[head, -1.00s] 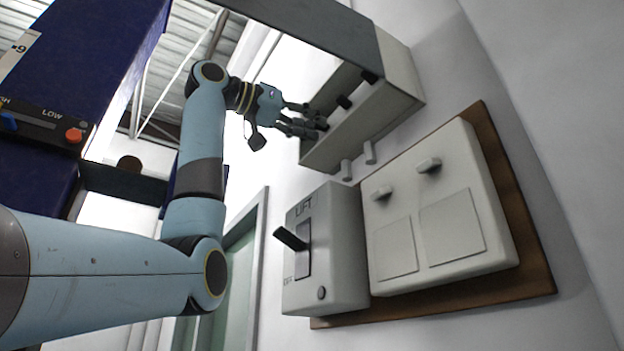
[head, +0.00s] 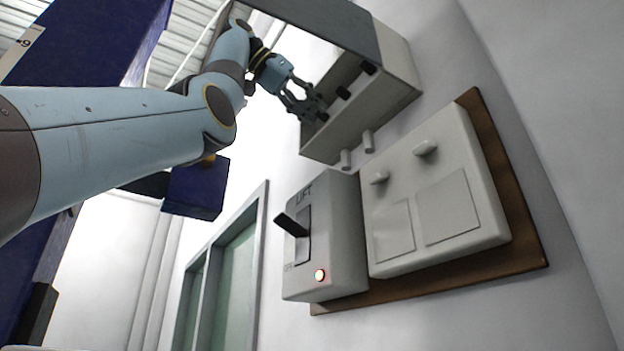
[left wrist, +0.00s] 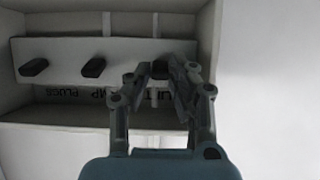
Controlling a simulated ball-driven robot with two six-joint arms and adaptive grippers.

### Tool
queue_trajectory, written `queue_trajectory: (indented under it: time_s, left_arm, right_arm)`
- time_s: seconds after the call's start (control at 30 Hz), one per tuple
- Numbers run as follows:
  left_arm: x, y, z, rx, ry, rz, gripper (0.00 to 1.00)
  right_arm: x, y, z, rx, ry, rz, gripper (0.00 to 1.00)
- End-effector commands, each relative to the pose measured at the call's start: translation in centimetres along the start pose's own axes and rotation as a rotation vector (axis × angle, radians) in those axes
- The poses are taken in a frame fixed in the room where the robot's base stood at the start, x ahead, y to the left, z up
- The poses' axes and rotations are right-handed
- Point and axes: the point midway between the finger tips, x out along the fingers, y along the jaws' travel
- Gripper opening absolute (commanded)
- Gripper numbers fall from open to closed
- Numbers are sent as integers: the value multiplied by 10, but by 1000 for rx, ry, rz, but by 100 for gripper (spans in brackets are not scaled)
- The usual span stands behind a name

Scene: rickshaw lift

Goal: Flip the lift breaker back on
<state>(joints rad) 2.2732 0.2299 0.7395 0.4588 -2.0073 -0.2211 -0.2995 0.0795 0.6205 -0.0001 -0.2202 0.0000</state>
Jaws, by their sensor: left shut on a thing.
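An open cabinet (head: 397,82) on the wall holds a pale breaker strip (left wrist: 62,50) with black breaker toggles. Upside-down lettering along the strip shows PLUGS, part of LAMP and LIFT. My left gripper (head: 318,112) reaches into the cabinet from the left. In the left wrist view, its fingers (left wrist: 162,72) close around the rightmost black toggle, the lift breaker (left wrist: 160,67), beside the LIFT lettering. The fingers partly hide it. The grey LIFT box (head: 335,215) below has a black lever (head: 290,224) and a glowing red lamp (head: 320,275). My right gripper is out of view.
A white panel (head: 440,190) with two knobs is fixed to a brown board (head: 500,180) below the cabinet. A green door (head: 236,270) stands to the left.

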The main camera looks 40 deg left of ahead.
Motion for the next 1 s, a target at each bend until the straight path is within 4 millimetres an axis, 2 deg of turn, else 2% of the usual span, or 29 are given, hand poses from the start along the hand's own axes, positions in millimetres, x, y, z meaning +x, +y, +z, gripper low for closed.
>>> queue_trajectory:
  time_s: [0.4, 0.43, 0.6, 1.0]
  left_arm:
    - [0, 0, 0, 1, -5, 0, 0]
    - [0, 0, 0, 1, -5, 0, 22]
    - [0, 0, 0, 1, -6, 0, 42]
    - [1, -1, 0, -2, 16, -1, 42]
  right_arm:
    - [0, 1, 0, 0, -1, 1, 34]
    - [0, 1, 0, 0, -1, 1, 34]
    - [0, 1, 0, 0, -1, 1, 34]
    - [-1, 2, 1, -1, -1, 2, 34]
